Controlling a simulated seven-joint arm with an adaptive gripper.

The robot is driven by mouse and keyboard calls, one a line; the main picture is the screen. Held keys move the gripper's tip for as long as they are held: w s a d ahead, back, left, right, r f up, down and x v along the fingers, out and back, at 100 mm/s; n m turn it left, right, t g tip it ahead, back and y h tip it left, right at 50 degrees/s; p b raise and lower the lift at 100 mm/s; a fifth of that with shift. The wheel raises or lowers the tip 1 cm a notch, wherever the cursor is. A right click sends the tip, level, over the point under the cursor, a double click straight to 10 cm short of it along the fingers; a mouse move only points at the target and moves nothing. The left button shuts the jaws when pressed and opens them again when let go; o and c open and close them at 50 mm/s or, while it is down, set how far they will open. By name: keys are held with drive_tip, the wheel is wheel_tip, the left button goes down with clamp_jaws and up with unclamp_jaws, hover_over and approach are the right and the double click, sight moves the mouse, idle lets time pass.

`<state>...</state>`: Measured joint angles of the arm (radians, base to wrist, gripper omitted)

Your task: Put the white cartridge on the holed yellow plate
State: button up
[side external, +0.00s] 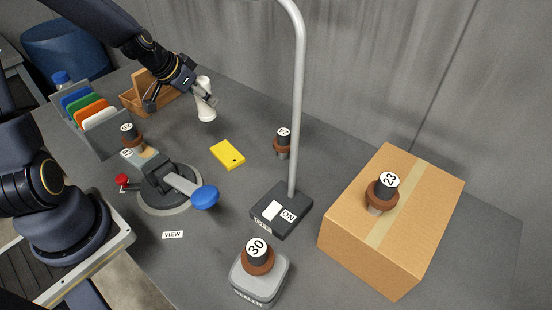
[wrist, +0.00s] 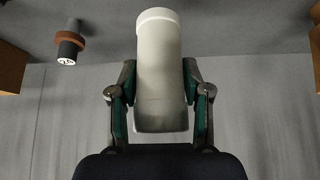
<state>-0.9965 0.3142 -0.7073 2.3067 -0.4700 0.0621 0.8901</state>
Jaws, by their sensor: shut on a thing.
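The white cartridge (side external: 205,105) is a pale cylinder at the back left of the table in the side external view. My gripper (side external: 207,98) is shut on it. In the wrist view the cartridge (wrist: 160,75) fills the space between the two fingers of my gripper (wrist: 160,95). From these views I cannot tell whether its lower end touches the table. The yellow plate (side external: 228,154) lies flat on the table, in front and to the right of the cartridge, with a small dark hole near one end. It is bare and does not show in the wrist view.
A lamp pole on a black base (side external: 281,210) stands right of the plate. A press with a blue knob (side external: 204,197) is in front. A dark-topped brown piece (side external: 283,142) stands behind right. A cardboard box (side external: 360,245), wooden tray (side external: 130,100) and folder rack (side external: 100,135) flank the area.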

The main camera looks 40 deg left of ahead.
drive_tip(key=d+f+m+h, duration=0.1)
drive_tip(key=d+m, duration=0.1)
drive_tip(key=d, duration=0.5)
hover_over(227, 153)
drive_tip(key=shift+f, duration=3.75)
drive_tip(key=shift+f, duration=0.15)
drive_tip(key=o, duration=1.2)
